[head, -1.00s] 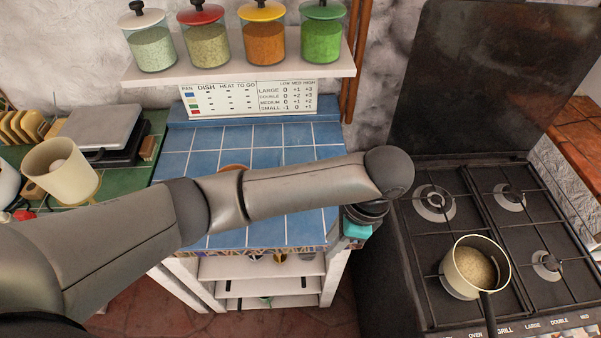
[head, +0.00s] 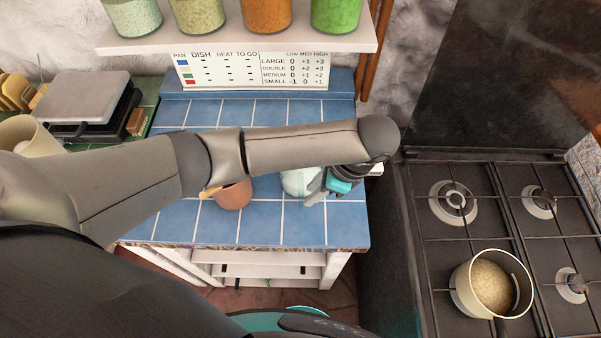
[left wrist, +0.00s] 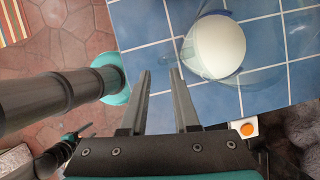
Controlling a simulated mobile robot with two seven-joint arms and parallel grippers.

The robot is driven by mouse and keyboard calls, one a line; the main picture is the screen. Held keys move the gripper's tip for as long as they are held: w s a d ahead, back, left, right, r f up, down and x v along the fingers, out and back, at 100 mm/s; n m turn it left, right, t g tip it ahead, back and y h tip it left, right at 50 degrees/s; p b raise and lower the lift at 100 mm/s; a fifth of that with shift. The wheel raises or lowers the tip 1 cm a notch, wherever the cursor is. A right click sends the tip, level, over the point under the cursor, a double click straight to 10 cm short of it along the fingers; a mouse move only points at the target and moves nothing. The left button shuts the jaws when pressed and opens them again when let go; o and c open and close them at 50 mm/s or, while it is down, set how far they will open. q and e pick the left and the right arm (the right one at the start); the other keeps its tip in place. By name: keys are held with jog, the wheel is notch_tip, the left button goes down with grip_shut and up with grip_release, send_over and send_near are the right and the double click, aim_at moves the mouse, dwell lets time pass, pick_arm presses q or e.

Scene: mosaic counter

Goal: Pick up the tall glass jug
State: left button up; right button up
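The tall glass jug (head: 297,183) stands on the blue tiled counter (head: 270,232), partly hidden behind my left forearm and gripper in the head view. In the left wrist view the jug (left wrist: 217,48) shows as clear glass with white inside, seen from above. My left gripper (head: 317,192) is close beside the jug, at its right in the head view. In the left wrist view its two fingers (left wrist: 160,72) are apart with nothing between them, and the jug lies beyond and right of the tips. My right gripper is not seen.
A terracotta-coloured pot (head: 234,195) stands left of the jug, partly under my forearm. A shelf (head: 250,43) with several jars hangs above. The stove (head: 430,240) with a saucepan (head: 490,285) is at the right. The counter's front is clear.

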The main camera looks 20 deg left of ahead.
aim_at(301, 198)
pick_arm(q)
jog(key=shift+x, duration=3.1)
jog(key=shift+w+a, duration=0.15)
jog(key=shift+a, duration=0.05)
grip_shut()
jog(key=shift+w+r, duration=0.1)
jog(key=shift+r, duration=0.05)
